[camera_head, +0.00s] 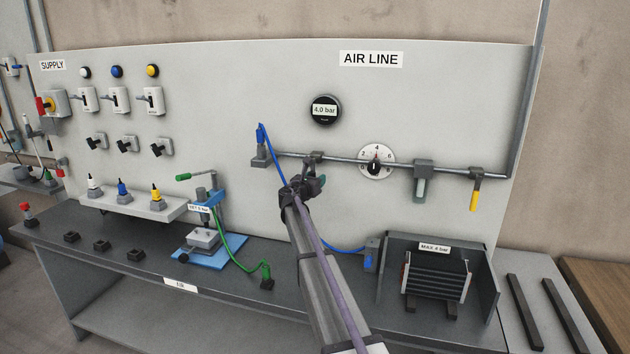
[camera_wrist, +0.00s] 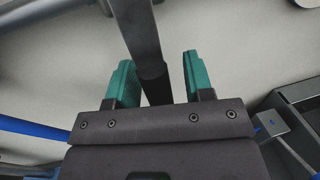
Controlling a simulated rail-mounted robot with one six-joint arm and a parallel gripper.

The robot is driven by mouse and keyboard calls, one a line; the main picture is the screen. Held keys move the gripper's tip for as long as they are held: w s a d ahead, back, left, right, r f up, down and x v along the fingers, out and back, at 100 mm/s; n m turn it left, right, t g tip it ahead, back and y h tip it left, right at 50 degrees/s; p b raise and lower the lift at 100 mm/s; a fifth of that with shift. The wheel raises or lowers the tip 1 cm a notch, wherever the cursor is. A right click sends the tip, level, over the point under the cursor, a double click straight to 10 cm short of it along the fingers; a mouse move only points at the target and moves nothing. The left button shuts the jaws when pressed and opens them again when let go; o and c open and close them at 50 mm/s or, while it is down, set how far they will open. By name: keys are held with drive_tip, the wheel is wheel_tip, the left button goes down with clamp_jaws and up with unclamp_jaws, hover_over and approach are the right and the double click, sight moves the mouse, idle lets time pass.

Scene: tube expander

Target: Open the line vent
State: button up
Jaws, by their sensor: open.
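The air line pipe (camera_head: 400,168) runs across the grey panel under the AIR LINE sign. A dark fitting (camera_head: 313,158) sits on it, partly hidden behind my gripper. My gripper (camera_head: 318,184) is at this fitting. In the wrist view, its two teal fingers (camera_wrist: 157,83) are open, with a dark bar (camera_wrist: 143,40) passing between them; I cannot tell whether they touch it. A yellow lever (camera_head: 474,198) hangs down from a fitting at the pipe's right end. No vent label is readable.
A round gauge (camera_head: 324,109) reads 4.0 bar. A dial (camera_head: 377,161) and a grey cylinder (camera_head: 421,185) are on the line right of my gripper. A blue hose (camera_head: 345,248) runs behind my arm. A finned unit (camera_head: 436,275) stands on the bench at right.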

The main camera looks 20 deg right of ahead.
drive_tip(key=shift+c, duration=0.4)
clamp_jaws()
